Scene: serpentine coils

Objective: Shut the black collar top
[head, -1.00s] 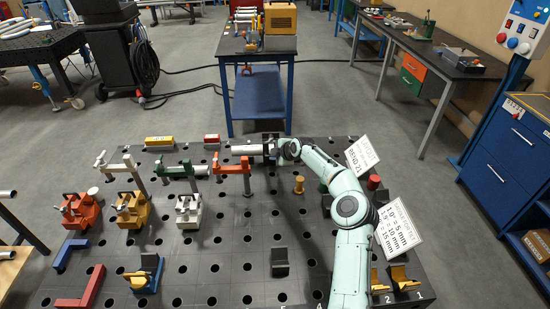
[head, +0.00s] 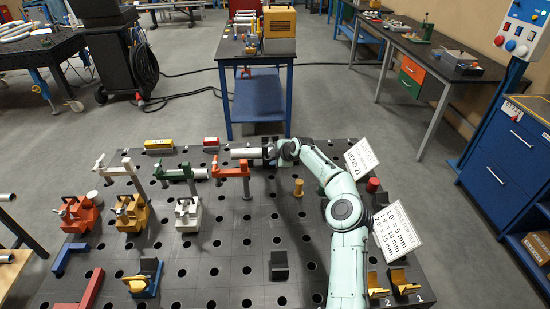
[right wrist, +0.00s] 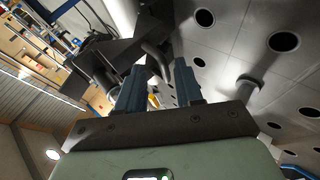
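The black collar (head: 269,150) is at the far side of the black table, around the right end of a silver tube (head: 245,153). My right gripper (head: 279,150) is right beside it and hides part of it. In the right wrist view, the dark collar parts (right wrist: 108,58) stand just beyond my gripper's fingers (right wrist: 160,85). The fingers are apart, with a dark curved bar (right wrist: 157,60) showing between them. I cannot tell whether they touch it, or how far the top is open. My left gripper is out of view.
A yellow peg (head: 298,187) stands in front of the gripper. Several clamp blocks stand at the left, including a white one (head: 187,213). The table's middle front is mostly clear.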

